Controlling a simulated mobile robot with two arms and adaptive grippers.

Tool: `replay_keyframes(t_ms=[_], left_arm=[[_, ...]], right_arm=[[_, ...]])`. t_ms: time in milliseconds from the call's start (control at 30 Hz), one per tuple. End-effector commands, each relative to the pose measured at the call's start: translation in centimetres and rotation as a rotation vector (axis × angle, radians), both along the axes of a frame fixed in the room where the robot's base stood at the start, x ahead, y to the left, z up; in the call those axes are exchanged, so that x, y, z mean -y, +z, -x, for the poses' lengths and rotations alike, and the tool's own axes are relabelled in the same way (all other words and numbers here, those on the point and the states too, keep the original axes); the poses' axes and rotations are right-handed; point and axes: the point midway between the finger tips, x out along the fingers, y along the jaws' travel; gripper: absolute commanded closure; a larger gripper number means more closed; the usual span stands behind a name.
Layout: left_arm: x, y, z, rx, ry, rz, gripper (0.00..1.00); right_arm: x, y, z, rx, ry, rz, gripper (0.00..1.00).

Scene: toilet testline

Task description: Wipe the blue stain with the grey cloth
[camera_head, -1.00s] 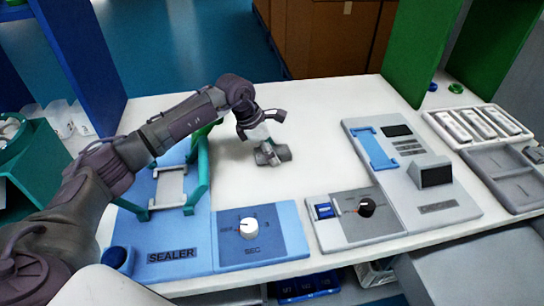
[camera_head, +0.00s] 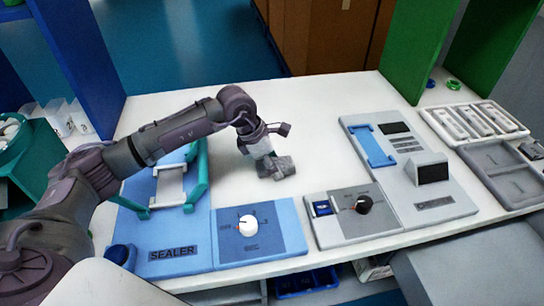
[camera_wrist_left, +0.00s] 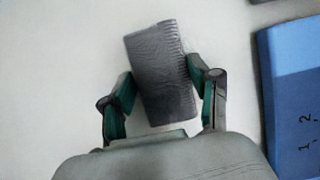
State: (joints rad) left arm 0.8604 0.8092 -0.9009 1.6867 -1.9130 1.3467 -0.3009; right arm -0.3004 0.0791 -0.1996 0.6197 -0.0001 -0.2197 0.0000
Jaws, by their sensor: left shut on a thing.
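My left gripper (camera_head: 268,157) is low over the white bench top, in the middle of the head view. It is shut on the grey cloth (camera_head: 278,168), which is at or close to the bench surface. In the left wrist view the dark grey, ribbed cloth (camera_wrist_left: 160,65) sits between the two green-padded fingers (camera_wrist_left: 162,92). I see no blue stain on the visible bench top; whether it lies under the cloth or arm I cannot tell. My right gripper is in neither view.
The white bench top (camera_head: 310,115) is clear around the cloth. The blue sealer (camera_head: 225,260) stands at front left, a grey dial unit (camera_head: 340,228) and a grey panel device (camera_head: 440,200) at right. A green upright (camera_head: 420,45) stands at back right.

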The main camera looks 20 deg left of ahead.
Motion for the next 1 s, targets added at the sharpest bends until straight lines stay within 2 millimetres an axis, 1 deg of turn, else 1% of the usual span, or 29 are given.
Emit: replay_keyframes(t_ms=[33, 200, 433, 800, 1000], left_arm=[[0.3, -0.1, 0.6, -0.005, -0.003, -0.002, 0.66], [1.0, -0.2, 1.7, -0.006, -0.003, -0.001, 0.66], [1.4, -0.2, 2.3, -0.006, -0.002, -0.002, 0.66], [3.2, -0.1, 4.9, -0.005, -0.004, -0.001, 0.66], [3.5, 0.0, 5.3, -0.005, -0.002, 0.0, 0.67]], right_arm=[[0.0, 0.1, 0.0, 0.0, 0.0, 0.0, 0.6], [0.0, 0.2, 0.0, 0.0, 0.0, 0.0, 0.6], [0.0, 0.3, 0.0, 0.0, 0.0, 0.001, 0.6], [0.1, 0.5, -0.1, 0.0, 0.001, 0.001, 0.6], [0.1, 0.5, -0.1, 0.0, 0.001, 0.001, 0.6]])
